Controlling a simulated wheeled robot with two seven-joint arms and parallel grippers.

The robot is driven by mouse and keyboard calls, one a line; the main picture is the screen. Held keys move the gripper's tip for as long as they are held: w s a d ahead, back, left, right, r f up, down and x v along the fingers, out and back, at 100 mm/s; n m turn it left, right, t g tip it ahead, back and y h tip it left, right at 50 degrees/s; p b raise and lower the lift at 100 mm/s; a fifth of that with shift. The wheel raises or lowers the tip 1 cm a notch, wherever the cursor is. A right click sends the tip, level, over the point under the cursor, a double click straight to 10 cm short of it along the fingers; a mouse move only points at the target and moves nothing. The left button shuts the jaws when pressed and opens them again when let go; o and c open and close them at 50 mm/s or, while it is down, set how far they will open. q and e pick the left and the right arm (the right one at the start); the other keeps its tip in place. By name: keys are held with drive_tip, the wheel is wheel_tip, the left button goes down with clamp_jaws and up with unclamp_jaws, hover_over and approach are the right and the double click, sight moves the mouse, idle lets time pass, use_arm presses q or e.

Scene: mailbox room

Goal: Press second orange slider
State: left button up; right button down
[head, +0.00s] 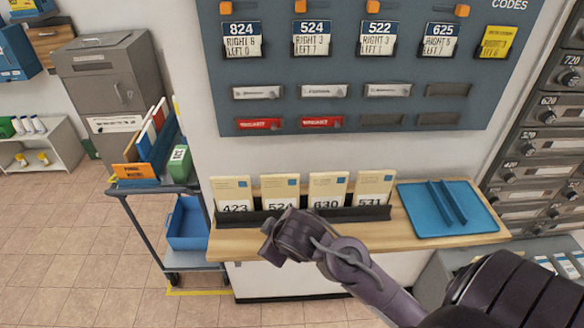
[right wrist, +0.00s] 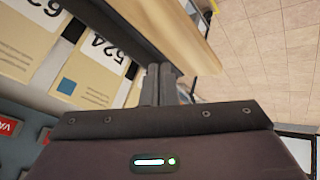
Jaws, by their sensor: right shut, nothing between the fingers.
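Several orange sliders line the top of the blue-grey wall board. The second from the left (head: 300,6) sits above the 524 card (head: 313,45), at the picture's top edge. The first slider (head: 241,10), third (head: 372,6) and fourth (head: 462,10) are beside it. My right gripper (head: 270,232) is low in front of the shelf edge, well below the board and apart from the sliders. In the right wrist view its fingers (right wrist: 160,82) are together with nothing between them. My left gripper is not in view.
A wooden shelf (head: 450,228) under the board holds a dark rack (head: 362,213) with several numbered cards and a blue tray (head: 480,213). A cart (head: 150,190) stands left, grey mailboxes (head: 535,165) right. The wall between board and cards is clear.

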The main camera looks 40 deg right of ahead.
sight(301, 6)
drive_tip(key=w+d+r+n+t, duration=0.2)
drive_tip(key=w+r, duration=0.1)
drive_tip(key=r, duration=0.5)
drive_tip(key=w+d+r+n+t+h, duration=0.1)
drive_tip(key=w+r+n+t, duration=0.15)
drive_tip(key=r, duration=0.45)
drive_tip(key=w+d+r+n+t, duration=0.15)
drive_tip(key=w+r, duration=0.25)
drive_tip(key=r, duration=0.4)
drive_tip(key=d+r+n+t, duration=0.2)
drive_tip(key=d+r, duration=0.1)
drive_tip(key=r, duration=0.6)
drive_tip(key=d+r+n+t+h, duration=0.1)
drive_tip(key=d+r+n+t, duration=0.1)
drive_tip(key=r, duration=0.7)
drive_tip(key=shift+s+d+h, duration=0.15)
drive_tip(key=shift+d+h, duration=0.15)
drive_tip(key=shift+d, duration=0.35)
drive_tip(key=shift+f, duration=0.1)
drive_tip(key=p+x, duration=0.1)
drive_tip(key=x, duration=0.8)
drive_tip(key=shift+w, duration=0.35)
drive_tip(key=shift+s+d+p, duration=0.3)
drive_tip(key=shift+d, duration=0.45)
drive_tip(key=shift+s+d+p, duration=0.3)
drive_tip(key=shift+s+d, duration=0.05)
drive_tip(key=shift+d, duration=0.4)
drive_tip(key=shift+s+d, duration=0.3)
